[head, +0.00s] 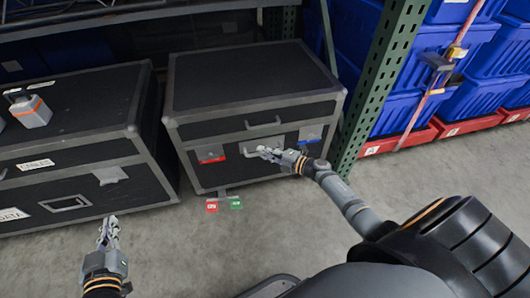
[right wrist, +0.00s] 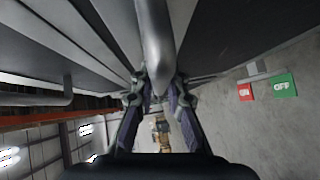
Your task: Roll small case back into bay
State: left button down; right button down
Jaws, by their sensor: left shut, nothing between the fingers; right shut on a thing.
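The small case (head: 250,85) is black with grey edges and stands on the floor in the middle of the head view, in front of the rack. My right gripper (head: 266,153) is at its front face, shut on the lower grey handle (right wrist: 157,45). In the right wrist view the handle bar runs between the fingers (right wrist: 158,90). My left gripper (head: 108,230) is shut and empty, low in front of the large case. A red tab (head: 212,207) and a green tab (head: 236,203) marked OFF stick out at the small case's bottom front.
A large black case (head: 75,130) stands close at the left, with a small white and orange item (head: 31,112) on top. A green rack post (head: 385,80) rises at the right, beside blue totes (head: 405,105) on red bases. The grey floor in front is clear.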

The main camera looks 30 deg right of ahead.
jog(key=shift+w+d+r, duration=0.15)
jog(key=c, duration=1.8)
grip_release()
jog(key=o, duration=0.5)
jog(key=shift+w, duration=0.1)
jog(key=shift+c, duration=0.2)
jog(key=shift+s, duration=0.2)
jog(key=v, duration=1.1)
jog(key=shift+s+d, duration=0.25)
